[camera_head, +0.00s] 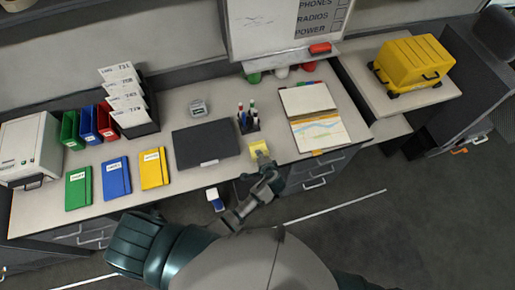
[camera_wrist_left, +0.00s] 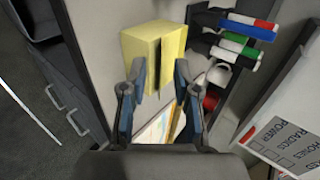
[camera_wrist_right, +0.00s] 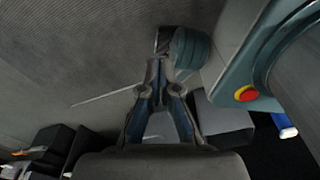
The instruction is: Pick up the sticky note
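The sticky note is a small pale yellow block (camera_head: 259,147) on the counter near its front edge, just in front of the pen holder. In the left wrist view the yellow block (camera_wrist_left: 154,45) stands just past my left fingertips, and part of it lies between them. My left gripper (camera_head: 263,162) is open, with its fingers apart (camera_wrist_left: 158,80) at the block; whether they touch it I cannot tell. My right gripper (camera_wrist_right: 164,70) is away from the counter over the floor, its fingertips close together with nothing seen between them.
A pen holder (camera_head: 248,122) with markers stands right behind the block. A black closed laptop-like case (camera_head: 205,143) lies to the left and an open binder (camera_head: 314,117) to the right. Yellow, blue and green notebooks lie further left. Drawers (camera_head: 314,176) are below the counter edge.

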